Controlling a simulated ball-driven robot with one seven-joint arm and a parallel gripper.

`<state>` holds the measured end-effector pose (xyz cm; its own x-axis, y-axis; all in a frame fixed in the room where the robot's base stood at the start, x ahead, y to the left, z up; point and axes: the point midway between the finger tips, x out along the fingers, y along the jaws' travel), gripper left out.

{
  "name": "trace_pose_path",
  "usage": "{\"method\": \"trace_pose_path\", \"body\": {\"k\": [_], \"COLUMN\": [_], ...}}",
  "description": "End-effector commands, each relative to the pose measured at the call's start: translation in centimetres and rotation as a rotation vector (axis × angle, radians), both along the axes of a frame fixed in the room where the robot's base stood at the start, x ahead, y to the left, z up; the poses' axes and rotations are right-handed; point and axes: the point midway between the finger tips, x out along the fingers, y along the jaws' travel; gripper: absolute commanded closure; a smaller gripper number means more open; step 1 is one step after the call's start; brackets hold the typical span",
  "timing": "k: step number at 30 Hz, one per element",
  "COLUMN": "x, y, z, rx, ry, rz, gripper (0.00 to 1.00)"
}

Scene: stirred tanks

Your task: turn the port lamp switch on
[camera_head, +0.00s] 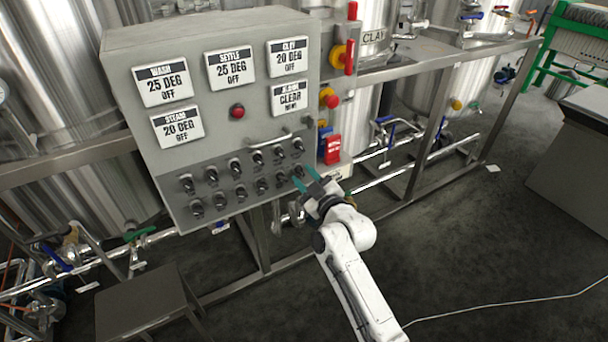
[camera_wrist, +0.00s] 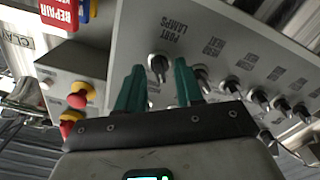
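The port lamp switch (camera_wrist: 159,66) is a dark rotary knob on a pale round base, with a label that seems to read "PORT LAMPS" above it in the wrist view. In the head view it appears to be the knob (camera_head: 299,170) at the lower right of the grey control panel (camera_head: 225,125). My gripper (camera_wrist: 159,72) has two teal fingers, spread apart, with the knob showing in the gap between their tips. Neither finger clearly touches it. My gripper (camera_head: 307,180) is at the panel's lower right corner in the head view.
Several similar knobs (camera_head: 235,170) fill two rows beside the switch. A red repair tag (camera_head: 333,149) and a red emergency button (camera_head: 330,98) on yellow are just right of the panel. A metal handle (camera_head: 265,140) sticks out above the knobs. Steel tanks and pipes stand behind.

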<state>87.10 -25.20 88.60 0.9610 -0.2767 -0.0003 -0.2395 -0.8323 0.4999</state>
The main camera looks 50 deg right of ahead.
Motion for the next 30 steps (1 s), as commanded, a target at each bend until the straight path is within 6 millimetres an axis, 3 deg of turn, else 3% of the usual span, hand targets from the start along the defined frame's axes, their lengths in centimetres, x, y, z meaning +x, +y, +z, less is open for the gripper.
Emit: {"method": "trace_pose_path", "body": {"k": [12, 23, 30], "x": [0.78, 0.77, 0.77], "y": [-0.21, -0.2, -0.19], "z": [-0.01, 0.0, -0.01], "rx": [0.0, 0.0, 0.005], "ry": [0.0, 0.0, -0.001], "rz": [0.0, 0.0, 0.001], "gripper": [0.64, 0.98, 1.0]}}
